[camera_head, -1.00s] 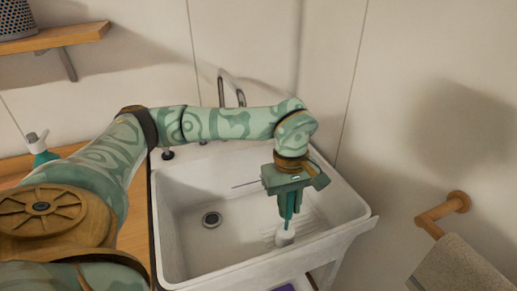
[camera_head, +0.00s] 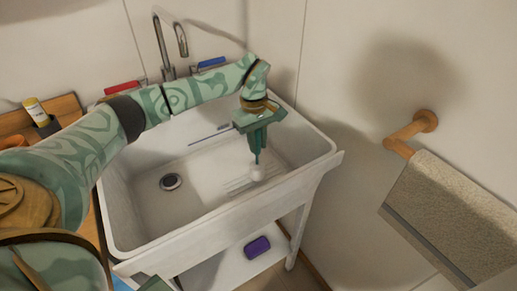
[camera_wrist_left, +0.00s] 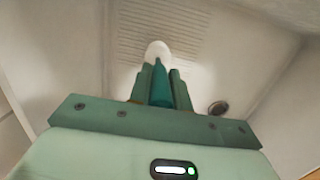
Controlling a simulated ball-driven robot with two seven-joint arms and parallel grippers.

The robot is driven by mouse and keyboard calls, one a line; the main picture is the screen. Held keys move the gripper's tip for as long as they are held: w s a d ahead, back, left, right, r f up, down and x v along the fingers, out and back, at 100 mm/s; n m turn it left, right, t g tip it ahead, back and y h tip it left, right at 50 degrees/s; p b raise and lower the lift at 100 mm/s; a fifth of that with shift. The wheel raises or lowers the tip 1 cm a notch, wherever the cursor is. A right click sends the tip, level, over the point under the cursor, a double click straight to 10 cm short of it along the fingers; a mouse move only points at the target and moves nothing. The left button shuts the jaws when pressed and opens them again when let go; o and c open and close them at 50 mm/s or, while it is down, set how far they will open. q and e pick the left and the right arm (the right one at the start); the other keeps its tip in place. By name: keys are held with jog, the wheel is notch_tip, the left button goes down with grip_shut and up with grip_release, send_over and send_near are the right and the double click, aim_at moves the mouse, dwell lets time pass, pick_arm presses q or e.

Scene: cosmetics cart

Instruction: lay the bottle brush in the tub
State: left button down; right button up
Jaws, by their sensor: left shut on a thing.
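The tub (camera_head: 130,205) is a white sink basin with a drain and a ribbed patch on its floor. My left gripper (camera_head: 258,148) points down over the right part of the tub, shut on the bottle brush (camera_head: 257,172). The brush has a teal handle and a white head and hangs head-down, close above the ribbed floor; I cannot tell whether it touches. In the left wrist view, the teal handle (camera_wrist_left: 160,87) lies between the fingers, with the white head beyond them.
A tap (camera_head: 163,45) stands behind the tub, with red (camera_head: 124,87) and blue (camera_head: 211,62) items beside it. A purple block (camera_head: 257,247) lies on the shelf below. A towel (camera_head: 455,215) hangs from a wooden holder at right. The tub floor around the drain (camera_head: 171,182) is clear.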

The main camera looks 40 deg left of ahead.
pick_arm(q)
notch_tip(320, 180, down, 3)
jog(key=shift+r+b, duration=0.2)
jog(key=shift+b, duration=0.1)
jog(key=shift+r, duration=0.2)
jog(key=c, duration=1.3)
grip_release()
jog(key=shift+f, duration=0.15)
jog(key=shift+r, duration=0.3)
jog(key=r+p, duration=0.1)
jog(key=r, duration=0.2)
jog(key=r+p, duration=0.1)
jog(key=r, duration=0.3)
jog(key=a+r+p, duration=0.1)
jog(key=r+p, duration=0.1)
jog(key=r, duration=0.2)
jog(key=shift+w+a+r, duration=0.1)
jog(key=shift+w+r, duration=0.05)
jog(key=shift+w, duration=0.1)
jog(key=shift+r, duration=0.2)
